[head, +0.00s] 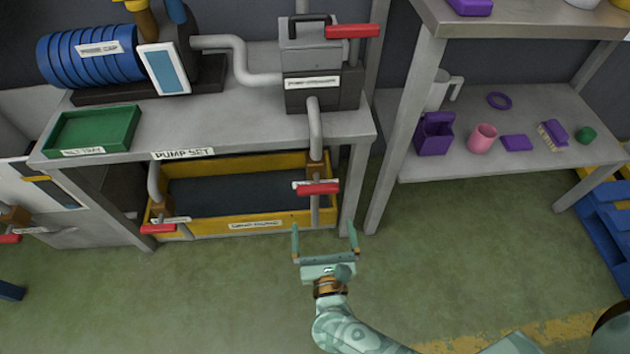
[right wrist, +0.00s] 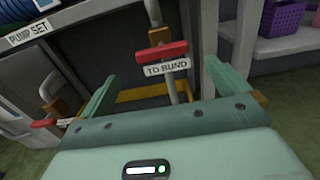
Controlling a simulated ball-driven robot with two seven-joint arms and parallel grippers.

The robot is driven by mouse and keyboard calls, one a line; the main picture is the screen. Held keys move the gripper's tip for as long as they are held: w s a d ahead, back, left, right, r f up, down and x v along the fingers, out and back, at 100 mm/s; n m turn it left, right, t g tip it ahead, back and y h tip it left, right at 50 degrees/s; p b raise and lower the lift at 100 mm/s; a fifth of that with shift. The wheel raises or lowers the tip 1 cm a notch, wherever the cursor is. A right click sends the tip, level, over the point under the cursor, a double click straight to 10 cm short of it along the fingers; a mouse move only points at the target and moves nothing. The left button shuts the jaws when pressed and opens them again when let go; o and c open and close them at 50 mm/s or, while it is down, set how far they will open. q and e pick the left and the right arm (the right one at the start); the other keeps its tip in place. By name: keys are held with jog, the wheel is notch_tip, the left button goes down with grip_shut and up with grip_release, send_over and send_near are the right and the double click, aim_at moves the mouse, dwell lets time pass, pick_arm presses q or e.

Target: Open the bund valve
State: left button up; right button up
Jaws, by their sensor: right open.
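The bund valve has a red lever handle (head: 318,188) on a vertical grey pipe at the right end of the yellow bund tray (head: 255,226). In the right wrist view its red handle (right wrist: 161,52) lies roughly crosswise to the pipe, with a "TO BUND" label (right wrist: 166,68) just below. My right gripper (head: 325,235) is open and empty, its fingers pointing toward the tray, below and in front of the handle. In the right wrist view the handle shows between and beyond the fingers, apart from them. My left gripper is not in view.
Another red-handled valve (head: 158,228) sits at the tray's left end, and a red lever (head: 352,31) is on the pump's upper right. The grey pump table (head: 235,135) overhangs the tray. A shelf (head: 500,160) stands at right. The green floor in front is clear.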

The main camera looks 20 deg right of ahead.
aim_at(318, 183)
jog(key=b+x, duration=0.1)
jog(key=x, duration=1.2)
jog(key=shift+f+b, duration=0.2)
jog(key=shift+b, duration=0.2)
jog(key=shift+w+d+r, duration=0.1)
jog(key=shift+w+d, duration=0.1)
jog(key=shift+w, duration=0.25)
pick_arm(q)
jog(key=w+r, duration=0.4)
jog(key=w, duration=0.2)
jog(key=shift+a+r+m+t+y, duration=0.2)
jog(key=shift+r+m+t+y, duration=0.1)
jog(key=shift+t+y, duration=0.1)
pick_arm(e)
jog(key=shift+c, duration=0.3)
jog(key=c, duration=0.6)
